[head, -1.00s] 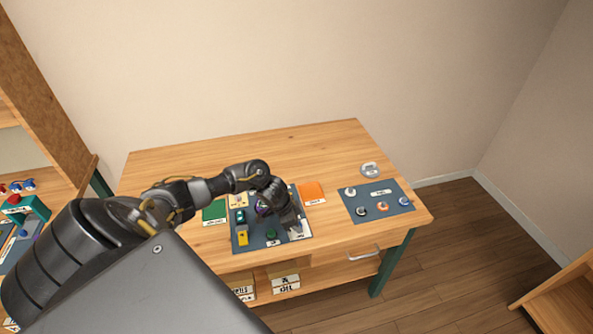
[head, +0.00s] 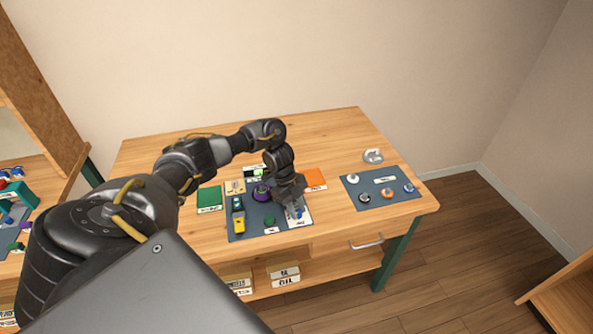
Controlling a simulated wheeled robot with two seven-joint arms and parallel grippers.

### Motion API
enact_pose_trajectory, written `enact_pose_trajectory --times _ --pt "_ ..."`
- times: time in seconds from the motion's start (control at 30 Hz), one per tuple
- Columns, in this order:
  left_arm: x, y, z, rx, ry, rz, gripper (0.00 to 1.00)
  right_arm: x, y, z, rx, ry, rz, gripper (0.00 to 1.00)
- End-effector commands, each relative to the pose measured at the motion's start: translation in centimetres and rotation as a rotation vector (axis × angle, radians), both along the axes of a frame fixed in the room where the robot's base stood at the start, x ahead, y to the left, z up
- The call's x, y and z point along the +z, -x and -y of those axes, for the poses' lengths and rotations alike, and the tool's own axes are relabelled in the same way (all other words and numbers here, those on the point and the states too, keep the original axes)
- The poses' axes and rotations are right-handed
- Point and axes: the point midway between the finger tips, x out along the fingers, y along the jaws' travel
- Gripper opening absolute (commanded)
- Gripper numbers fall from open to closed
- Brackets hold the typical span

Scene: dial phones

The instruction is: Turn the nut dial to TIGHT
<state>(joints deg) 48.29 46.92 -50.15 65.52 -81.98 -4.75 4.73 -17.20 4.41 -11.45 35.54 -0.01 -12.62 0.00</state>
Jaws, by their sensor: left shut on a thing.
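My left gripper (head: 294,208) points down over the right part of a dark blue-grey mat on the wooden table. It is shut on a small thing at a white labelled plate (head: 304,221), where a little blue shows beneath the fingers. This appears to be the nut dial, but the gripper hides most of it. Its markings are too small to read, so I cannot tell where it points. My right gripper is not in view.
The mat (head: 245,219) also holds a purple round part (head: 261,192), a yellow block (head: 239,224) and a green knob (head: 269,221). A green book (head: 210,199) and an orange card (head: 315,179) lie beside it. Another mat (head: 372,201) with several small round parts lies at right.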

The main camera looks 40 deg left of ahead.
Motion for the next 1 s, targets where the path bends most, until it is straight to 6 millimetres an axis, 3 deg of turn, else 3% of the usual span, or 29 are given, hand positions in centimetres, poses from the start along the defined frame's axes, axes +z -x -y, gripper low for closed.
enact_pose_trajectory --times 0.5,1.0 --pt "0.1 -0.42 0.0 -0.425 -0.003 0.002 0.02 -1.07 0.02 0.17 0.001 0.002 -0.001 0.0" --pt "0.06 -0.42 0.09 -0.582 -0.002 0.002 0.02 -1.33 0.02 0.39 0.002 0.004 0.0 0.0"
